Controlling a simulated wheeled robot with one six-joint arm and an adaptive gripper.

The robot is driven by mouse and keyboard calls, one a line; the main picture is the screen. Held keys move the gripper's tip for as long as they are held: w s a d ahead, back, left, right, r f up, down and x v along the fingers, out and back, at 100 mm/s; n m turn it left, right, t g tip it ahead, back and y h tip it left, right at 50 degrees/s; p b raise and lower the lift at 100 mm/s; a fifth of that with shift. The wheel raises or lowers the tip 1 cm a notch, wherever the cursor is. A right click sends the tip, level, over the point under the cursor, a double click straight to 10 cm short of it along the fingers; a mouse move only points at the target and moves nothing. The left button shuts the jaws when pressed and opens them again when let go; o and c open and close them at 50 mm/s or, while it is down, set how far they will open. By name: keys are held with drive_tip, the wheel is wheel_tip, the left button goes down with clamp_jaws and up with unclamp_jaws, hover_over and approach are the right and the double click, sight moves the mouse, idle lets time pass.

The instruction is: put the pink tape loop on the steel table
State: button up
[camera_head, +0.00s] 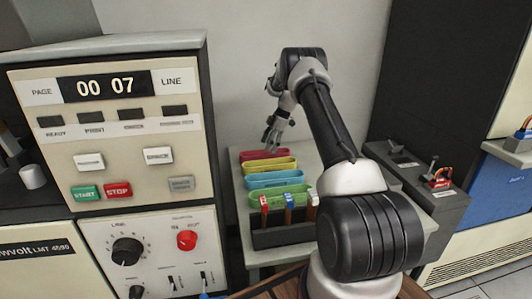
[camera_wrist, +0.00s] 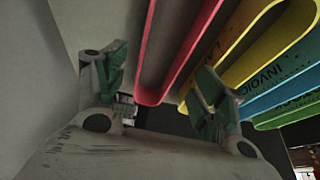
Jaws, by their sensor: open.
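The pink tape loop (camera_head: 264,154) is the rearmost of a row of coloured loops on a pale grey table (camera_head: 317,166). I cannot tell whether this is the steel table. In the wrist view the pink loop (camera_wrist: 205,38) is a long narrow band, and its rounded near end lies between my fingers as seen from there. My gripper (camera_head: 271,134) is open and empty, just behind and above the pink loop; its two green-padded fingers show in the wrist view (camera_wrist: 160,85). Contact with the loop cannot be made out.
Yellow (camera_head: 270,163), blue (camera_head: 274,179) and green (camera_head: 278,194) loops lie in front of the pink one. A dark rack (camera_head: 282,236) with coloured-topped items stands at the table's front. A control panel (camera_head: 110,130) is at left. A grey box with levers (camera_head: 405,165) is at right.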

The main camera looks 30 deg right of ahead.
drive_tip(key=s+a+r+m+h, duration=0.15)
drive_tip(key=s+r, duration=0.25)
drive_tip(key=r, duration=0.6)
drive_tip(key=s+a+r+m+y, duration=0.1)
drive_tip(key=s+a+r+m, duration=0.15)
drive_tip(key=r, duration=0.85)
drive_tip(key=s+a+r+m+t+h, duration=0.1)
drive_tip(key=s+a+r+m+h, duration=0.3)
drive_tip(key=s+r, duration=0.75)
drive_tip(key=s+a+m+y, duration=0.1)
drive_tip(key=s+a+m, duration=0.3)
drive_tip(key=s, duration=1.3)
drive_tip(key=s+f+m+t, duration=0.1)
drive_tip(key=s+f, duration=0.1)
drive_tip(key=s, duration=0.5)
drive_tip(key=s+a+f+m+t, duration=0.1)
drive_tip(key=s+f, duration=0.1)
drive_tip(key=s, duration=0.5)
drive_tip(key=shift+s+a+f+m+h, duration=0.15)
drive_tip(key=shift+a+f+m+h, duration=0.15)
drive_tip(key=shift+f+m+h, duration=0.1)
